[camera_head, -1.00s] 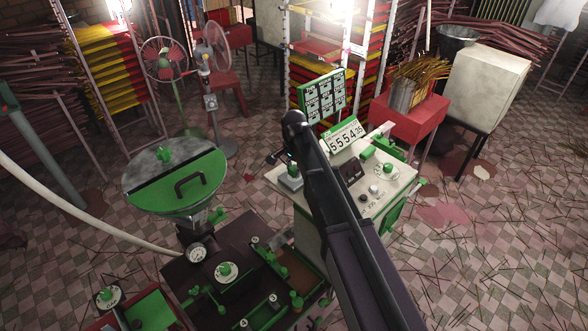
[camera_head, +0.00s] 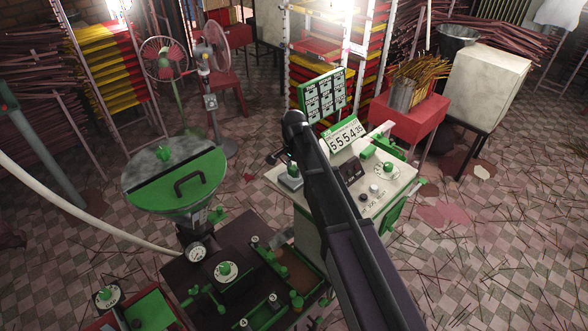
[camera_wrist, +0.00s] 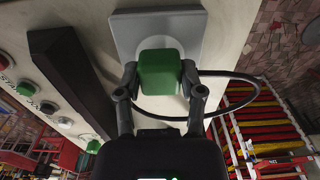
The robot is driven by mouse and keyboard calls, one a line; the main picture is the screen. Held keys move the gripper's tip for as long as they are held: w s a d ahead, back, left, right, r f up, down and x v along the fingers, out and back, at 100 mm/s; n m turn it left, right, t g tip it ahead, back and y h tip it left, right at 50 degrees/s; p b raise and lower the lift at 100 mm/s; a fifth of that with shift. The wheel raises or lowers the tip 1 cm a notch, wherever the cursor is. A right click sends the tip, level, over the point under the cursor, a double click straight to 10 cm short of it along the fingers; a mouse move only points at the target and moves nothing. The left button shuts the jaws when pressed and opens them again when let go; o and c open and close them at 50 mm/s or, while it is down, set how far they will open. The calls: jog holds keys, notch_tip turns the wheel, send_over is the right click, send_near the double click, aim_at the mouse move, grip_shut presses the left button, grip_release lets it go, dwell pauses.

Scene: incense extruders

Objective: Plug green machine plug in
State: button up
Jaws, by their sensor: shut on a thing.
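The green plug (camera_wrist: 160,74) is a block between the two fingertips of my gripper (camera_wrist: 160,84) in the wrist view. My gripper is shut on it. A grey socket plate (camera_wrist: 190,44) with a round face lies directly behind the plug, on the pale machine top. The plug overlaps the plate's lower part; I cannot tell if it is seated. A dark cable (camera_wrist: 246,78) loops to the right from behind the gripper. In the head view, the green plug (camera_head: 292,168) shows over the grey socket box (camera_head: 290,184) at the cabinet's left end, left of my arm.
The pale cabinet (camera_head: 390,190) carries buttons and a number display (camera_head: 343,135). A dark bar (camera_wrist: 80,70) lies left of the plate in the wrist view. A green-lidded hopper (camera_head: 178,180) stands at left. A red stand (camera_head: 410,118) stands behind the cabinet.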

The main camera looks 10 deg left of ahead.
jog(key=shift+f+b, duration=0.35)
jog(key=shift+f, duration=0.05)
jog(key=o, duration=1.1)
jog(key=shift+o, duration=0.2)
jog(key=shift+r, duration=0.15)
notch_tip(320, 180, up, 7)
jog(key=p, duration=0.7)
jog(key=shift+r, duration=0.15)
jog(key=w+d, duration=0.2)
jog(key=w, duration=0.1)
jog(key=shift+f, duration=0.2)
jog(key=shift+w+d+r, duration=0.15)
jog(key=shift+w+d, duration=1.8)
